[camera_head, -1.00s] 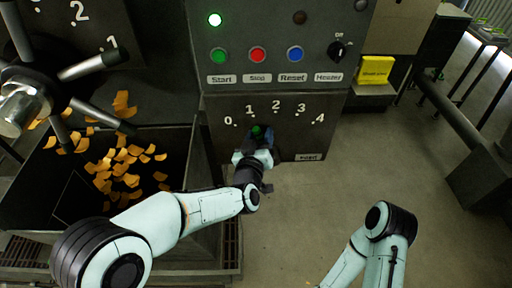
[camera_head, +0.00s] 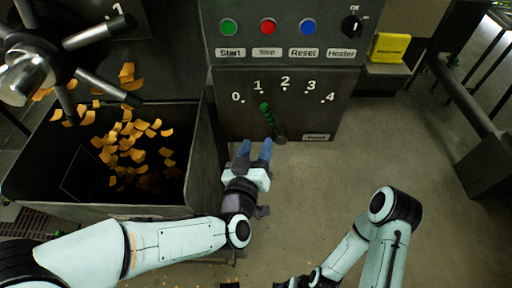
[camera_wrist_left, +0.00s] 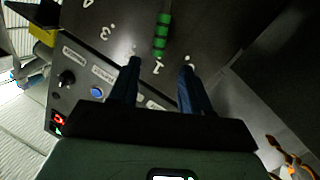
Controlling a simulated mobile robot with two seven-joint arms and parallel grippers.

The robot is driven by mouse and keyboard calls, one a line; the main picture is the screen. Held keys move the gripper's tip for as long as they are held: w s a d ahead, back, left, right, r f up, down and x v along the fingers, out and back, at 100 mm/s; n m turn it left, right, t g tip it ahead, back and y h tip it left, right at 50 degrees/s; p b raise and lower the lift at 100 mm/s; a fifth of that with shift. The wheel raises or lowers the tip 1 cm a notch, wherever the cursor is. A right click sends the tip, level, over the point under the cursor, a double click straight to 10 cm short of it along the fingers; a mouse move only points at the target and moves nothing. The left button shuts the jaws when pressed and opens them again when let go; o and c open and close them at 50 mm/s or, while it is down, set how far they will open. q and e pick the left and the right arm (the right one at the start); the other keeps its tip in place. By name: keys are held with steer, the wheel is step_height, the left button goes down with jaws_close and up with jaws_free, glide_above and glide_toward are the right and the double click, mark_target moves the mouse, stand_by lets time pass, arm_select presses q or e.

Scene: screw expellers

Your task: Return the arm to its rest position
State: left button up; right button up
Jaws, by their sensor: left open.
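My left gripper (camera_head: 255,149) is open, with its two blue fingers apart and nothing between them. It is in front of the feed panel, just below and left of the lever with the green grip (camera_head: 267,113). In the left wrist view the fingers (camera_wrist_left: 160,66) point toward the same green grip (camera_wrist_left: 162,35), which lies beyond the tips. The lever leans up and left from its base, its grip just below the marks 1 and 2. My right arm (camera_head: 375,245) is at the lower right; a dark part of it shows at the bottom edge, its fingers not clear.
A dark bin (camera_head: 200,165) with orange chips (camera_head: 135,140) stands left of my left gripper. A spoked handwheel (camera_head: 35,65) is at the upper left. The panel has a green (camera_head: 229,27), a red (camera_head: 268,27) and a blue button (camera_head: 308,27). Open floor (camera_head: 390,140) lies right.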

arm_select(q)
steer(key=shift+f, duration=0.1)
